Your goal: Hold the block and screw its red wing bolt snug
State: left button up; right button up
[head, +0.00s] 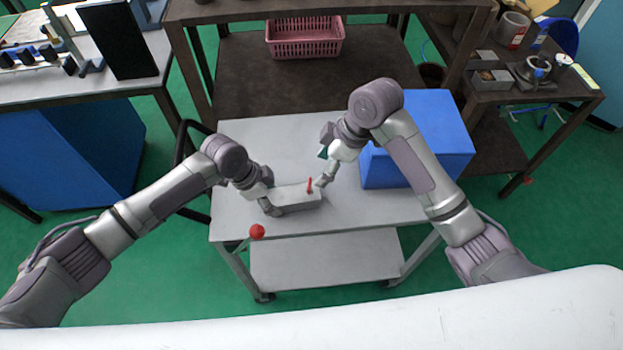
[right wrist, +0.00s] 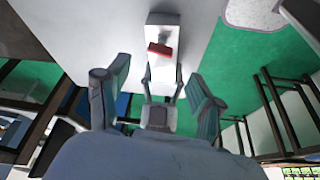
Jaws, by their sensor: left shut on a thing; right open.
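The block (head: 297,199) is a pale grey oblong lying above the cart top; I cannot tell if it touches it. My left gripper (head: 270,196) is shut on its left end. The red wing bolt (head: 310,185) stands up near the block's right end. In the right wrist view the bolt (right wrist: 160,49) shows as a red bar across the pale block (right wrist: 163,70). My right gripper (head: 322,181) is just right of the bolt, apart from it. Its two fingers are spread open in the right wrist view (right wrist: 157,90), with nothing between their tips. The bolt's thread is hidden.
A red ball (head: 257,231) is at the front left edge. A dark bench with a pink basket (head: 305,37) stands behind.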

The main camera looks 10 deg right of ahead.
aim_at(310, 183)
jog(key=x, duration=0.7)
jog(key=shift+a+f, duration=0.1)
jog(key=shift+f, duration=0.05)
jog(key=shift+w, duration=0.1)
jog(key=c, duration=1.2)
